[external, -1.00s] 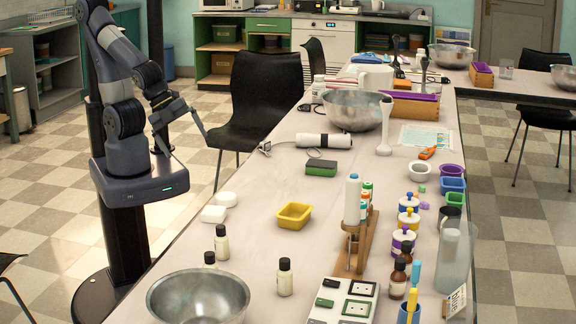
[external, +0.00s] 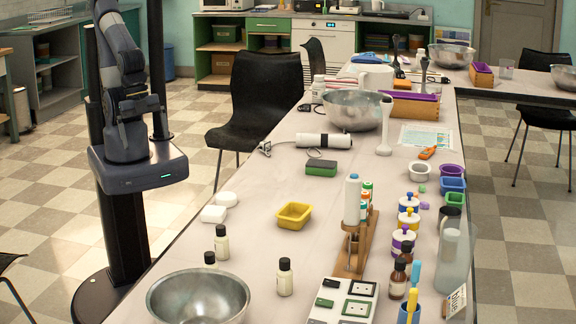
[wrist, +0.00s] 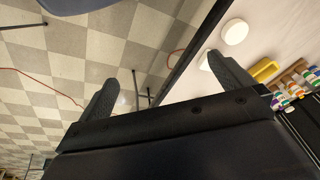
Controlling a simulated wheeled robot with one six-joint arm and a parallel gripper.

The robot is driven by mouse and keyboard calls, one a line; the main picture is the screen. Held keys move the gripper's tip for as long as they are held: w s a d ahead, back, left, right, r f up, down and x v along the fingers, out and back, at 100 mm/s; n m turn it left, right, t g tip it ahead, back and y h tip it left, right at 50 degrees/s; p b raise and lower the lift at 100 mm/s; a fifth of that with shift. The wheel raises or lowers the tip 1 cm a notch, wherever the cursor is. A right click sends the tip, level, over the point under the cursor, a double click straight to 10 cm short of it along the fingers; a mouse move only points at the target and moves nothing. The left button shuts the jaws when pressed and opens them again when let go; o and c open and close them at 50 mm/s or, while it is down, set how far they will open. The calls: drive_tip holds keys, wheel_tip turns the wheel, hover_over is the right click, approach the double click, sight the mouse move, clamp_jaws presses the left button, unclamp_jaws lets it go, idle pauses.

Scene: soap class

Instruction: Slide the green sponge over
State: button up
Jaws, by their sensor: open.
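The green sponge (external: 321,168), a small block with a dark top and brighter green side, lies flat on the long table in the external view, just in front of a white cylinder. It does not show in the wrist view. My gripper (wrist: 162,68) shows in the wrist view with its two dark fingers wide apart and nothing between them. It is over the floor beside the table's edge, well apart from the sponge. In the external view my folded arm hides the fingers.
A yellow tray (external: 294,215) and white soap pieces (external: 226,199) are near the sponge. The white cylinder (external: 318,141) lies behind it, with a metal bowl (external: 353,110) farther back. A wooden rack (external: 355,240) stands at the front right. A black chair (external: 262,100) stands beside the table.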

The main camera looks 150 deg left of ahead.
drive_tip(key=shift+w+a+f, duration=0.1)
drive_tip(key=shift+w+a, duration=0.2)
drive_tip(key=shift+a, duration=0.2)
drive_tip(key=shift+c, duration=0.4)
